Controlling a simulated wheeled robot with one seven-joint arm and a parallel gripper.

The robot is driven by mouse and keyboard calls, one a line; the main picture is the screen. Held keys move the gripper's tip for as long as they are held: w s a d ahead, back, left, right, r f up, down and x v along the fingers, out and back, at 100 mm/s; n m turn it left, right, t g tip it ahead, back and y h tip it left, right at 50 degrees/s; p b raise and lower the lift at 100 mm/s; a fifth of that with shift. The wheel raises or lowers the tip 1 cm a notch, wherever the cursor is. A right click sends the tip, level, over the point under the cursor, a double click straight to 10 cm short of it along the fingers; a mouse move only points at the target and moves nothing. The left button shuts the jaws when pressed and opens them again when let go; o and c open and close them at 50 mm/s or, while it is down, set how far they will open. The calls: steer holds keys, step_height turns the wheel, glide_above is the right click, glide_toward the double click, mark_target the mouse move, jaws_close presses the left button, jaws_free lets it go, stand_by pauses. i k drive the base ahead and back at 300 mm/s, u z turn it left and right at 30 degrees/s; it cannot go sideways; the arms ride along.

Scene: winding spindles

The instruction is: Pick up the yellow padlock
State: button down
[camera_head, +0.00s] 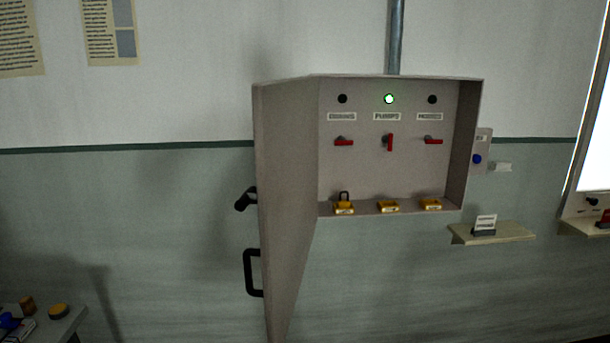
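A small yellow padlock (343,209) with a dark shackle standing up sits at the left end of the bottom ledge inside an open grey wall cabinet (390,207). Two more yellow pieces, one in the middle (388,206) and one at the right (430,205), sit on the same ledge. No shackle shows on these two, and they are too small to tell what they are. My gripper is not in view.
The cabinet door (285,180) stands open toward me at the left, with black handles. Red switches and a lit green lamp (389,98) are above the ledge. A small shelf (510,234) juts out at right. A table corner with objects (58,312) is at lower left.

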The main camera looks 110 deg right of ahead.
mark_target(341, 203)
steer(key=u, duration=5.95)
steer(key=i, duration=1.15)
steer(key=u, duration=2.2)
